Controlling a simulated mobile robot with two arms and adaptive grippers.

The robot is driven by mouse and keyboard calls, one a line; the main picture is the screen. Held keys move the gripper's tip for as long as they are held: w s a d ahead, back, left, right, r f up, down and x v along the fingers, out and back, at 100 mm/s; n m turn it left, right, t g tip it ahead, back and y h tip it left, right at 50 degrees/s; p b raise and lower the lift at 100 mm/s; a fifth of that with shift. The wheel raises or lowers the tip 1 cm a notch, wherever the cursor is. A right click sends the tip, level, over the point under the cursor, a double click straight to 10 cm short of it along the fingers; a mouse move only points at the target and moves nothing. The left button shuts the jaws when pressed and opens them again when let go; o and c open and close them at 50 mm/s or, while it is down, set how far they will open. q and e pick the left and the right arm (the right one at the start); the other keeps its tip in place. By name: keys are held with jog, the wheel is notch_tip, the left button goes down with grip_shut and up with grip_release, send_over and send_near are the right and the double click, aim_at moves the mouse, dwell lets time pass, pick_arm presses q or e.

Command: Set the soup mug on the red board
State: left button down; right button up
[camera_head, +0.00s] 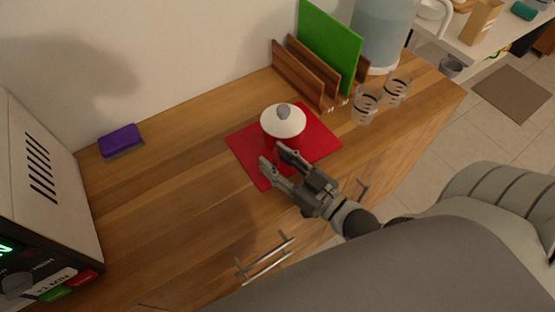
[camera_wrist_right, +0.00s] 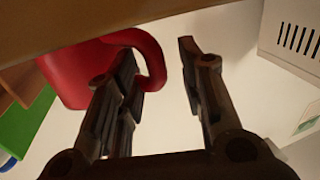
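The soup mug (camera_head: 284,127) is red, with a white domed lid and a grey knob, and stands upright on the red board (camera_head: 322,140). In the right wrist view, the mug's red body (camera_wrist_right: 68,79) and its looped handle (camera_wrist_right: 153,55) show close to my fingers. My right gripper (camera_head: 272,157) is at the mug's front side, above the board. Its fingers are apart, and a gap also shows between them in the wrist view (camera_wrist_right: 163,75). Part of the handle lies in that gap, and one finger covers the rest. My left gripper is not in view.
A wooden rack (camera_head: 297,75) with a green board (camera_head: 329,45) stands behind the mug. Two glasses (camera_head: 364,105) and a water dispenser (camera_head: 381,30) are to the right. A purple sponge (camera_head: 120,140) and a microwave (camera_head: 45,170) are left. The counter between is clear.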

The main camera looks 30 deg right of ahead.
jog(key=shift+s+r, duration=0.1)
dwell(0.3)
jog(key=b+v, duration=0.1)
jog(key=v, duration=1)
jog(key=shift+s, duration=0.35)
jog(key=shift+d, duration=0.15)
